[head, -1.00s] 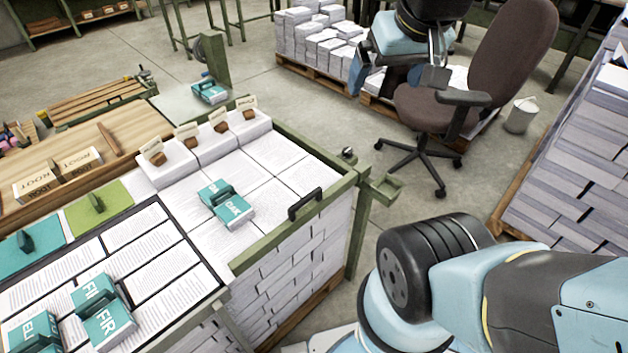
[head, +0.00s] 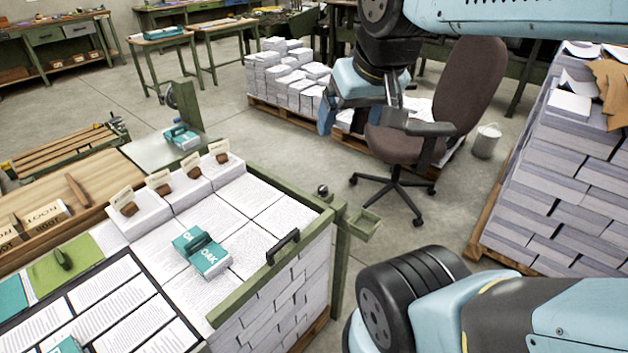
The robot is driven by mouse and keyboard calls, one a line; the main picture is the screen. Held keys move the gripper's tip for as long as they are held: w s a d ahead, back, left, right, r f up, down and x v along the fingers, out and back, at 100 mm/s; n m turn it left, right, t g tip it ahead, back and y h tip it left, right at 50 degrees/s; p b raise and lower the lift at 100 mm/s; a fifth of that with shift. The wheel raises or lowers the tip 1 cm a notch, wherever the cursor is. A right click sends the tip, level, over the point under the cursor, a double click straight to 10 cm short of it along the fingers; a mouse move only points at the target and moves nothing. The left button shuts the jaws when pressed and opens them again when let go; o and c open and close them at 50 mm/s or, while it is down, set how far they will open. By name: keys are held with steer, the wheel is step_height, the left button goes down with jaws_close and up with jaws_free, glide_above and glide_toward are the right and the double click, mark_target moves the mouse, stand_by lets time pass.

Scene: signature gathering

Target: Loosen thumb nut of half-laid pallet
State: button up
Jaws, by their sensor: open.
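The pallet of laid paper stacks (head: 246,205) stands in a green frame (head: 275,172) at the lower middle of the head view. A small dark round knob (head: 322,190), perhaps the thumb nut, sits at the frame's far right corner, above a small green tray (head: 362,225). My gripper (head: 359,118) hangs at the top middle, pointing down, with its fingers apart and nothing seen between them. In the picture it is above and slightly right of the knob, clearly apart from it. The knob's thread is too small to make out.
A brown office chair (head: 462,110) stands behind the gripper. Another pallet of paper stacks (head: 288,80) is at the back, and a tall stack (head: 560,190) at the right. A teal block marked OAK (head: 212,262) and a black handle (head: 283,246) are on the framed pallet.

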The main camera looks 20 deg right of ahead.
steer(key=shift+w, duration=0.45)
steer(key=shift+c, duration=0.8)
steer(key=w+f+m, duration=0.1)
steer(key=w+m, duration=0.1)
steer(key=w, duration=0.1)
steer(key=w+d+m+g, duration=0.1)
steer(key=w, duration=0.3)
steer(key=w+f+m, duration=0.1)
steer(key=w+m, duration=0.1)
steer(key=w, duration=0.1)
steer(key=shift+w+d+f+m+g+y, duration=0.3)
steer(key=shift+w, duration=0.05)
steer(key=shift+c, duration=1.3)
steer(key=m+g, duration=0.4)
steer(key=m, duration=1)
glide_above(323, 188)
step_height(323, 188, down, 27)
step_height(323, 188, down, 14)
steer(key=shift+r, duration=0.1)
steer(key=c, duration=1.1)
